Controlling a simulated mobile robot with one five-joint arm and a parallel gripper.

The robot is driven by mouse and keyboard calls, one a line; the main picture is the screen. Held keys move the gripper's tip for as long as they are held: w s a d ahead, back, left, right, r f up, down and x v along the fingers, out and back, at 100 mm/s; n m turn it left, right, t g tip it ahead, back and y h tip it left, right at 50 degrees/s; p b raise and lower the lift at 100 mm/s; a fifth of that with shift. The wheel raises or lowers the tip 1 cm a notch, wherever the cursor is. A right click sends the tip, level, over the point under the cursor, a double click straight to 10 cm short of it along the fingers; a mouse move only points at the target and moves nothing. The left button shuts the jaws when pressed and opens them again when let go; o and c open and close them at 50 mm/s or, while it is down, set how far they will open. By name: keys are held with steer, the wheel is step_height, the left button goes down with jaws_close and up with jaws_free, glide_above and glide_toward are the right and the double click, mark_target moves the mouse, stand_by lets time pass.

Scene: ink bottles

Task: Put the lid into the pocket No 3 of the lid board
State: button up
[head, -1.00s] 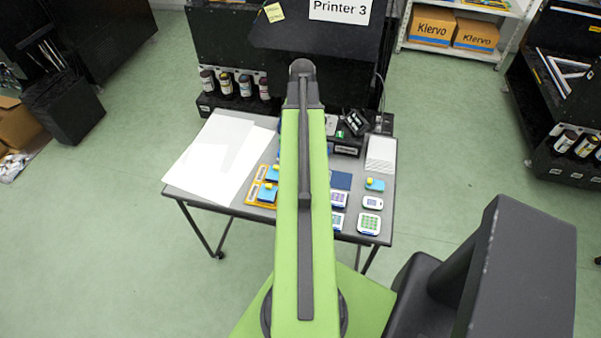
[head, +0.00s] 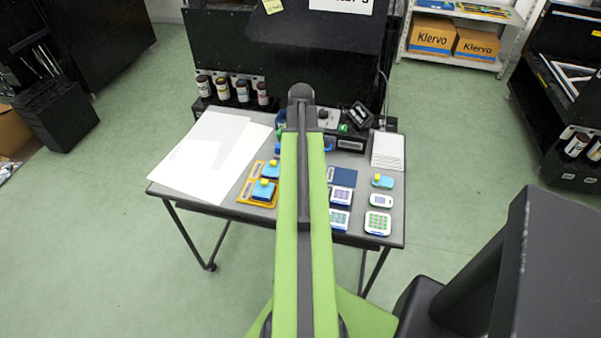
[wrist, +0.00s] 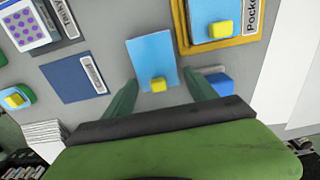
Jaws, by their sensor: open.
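A light blue lid (wrist: 150,58) with a yellow knob (wrist: 158,84) shows in the wrist view over the grey table. My gripper (wrist: 161,79) is open, its two green fingers on either side of the knob with gaps. Whether the lid rests on the table is hard to tell. The orange lid board (wrist: 182,30) is at the upper right, with a "Pocket" label partly cut off; a blue lid with a yellow knob (wrist: 222,29) sits in it. In the head view the board (head: 246,195) carries two blue lids (head: 264,190). My arm hides my gripper there.
A dark blue labelled mat (wrist: 70,80) and a purple-dotted tray (wrist: 28,25) lie left in the wrist view. Another lid (head: 382,181), small trays (head: 378,223) and a white stack (head: 387,150) are on the table's right. White sheets (head: 200,160) cover its left.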

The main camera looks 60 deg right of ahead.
steer(key=shift+f, duration=0.25)
steer(key=shift+c, duration=0.2)
steer(key=c, duration=1.2)
steer(key=shift+r+p, duration=0.15)
steer(key=shift+p, duration=0.15)
steer(key=shift+r+p, duration=0.3)
step_height(320, 180, up, 4)
steer(key=p, duration=0.4)
steer(key=s+r+p, duration=0.2)
steer(key=s, duration=0.1)
steer(key=s+d+r+p, duration=0.1)
steer(key=s+r+p, duration=0.1)
steer(key=s, duration=0.2)
steer(key=s+r+p, duration=0.2)
steer(key=s, duration=0.2)
steer(key=shift+s+d+r, duration=0.2)
steer(key=shift+s+d, duration=0.05)
steer(key=shift+d, duration=0.15)
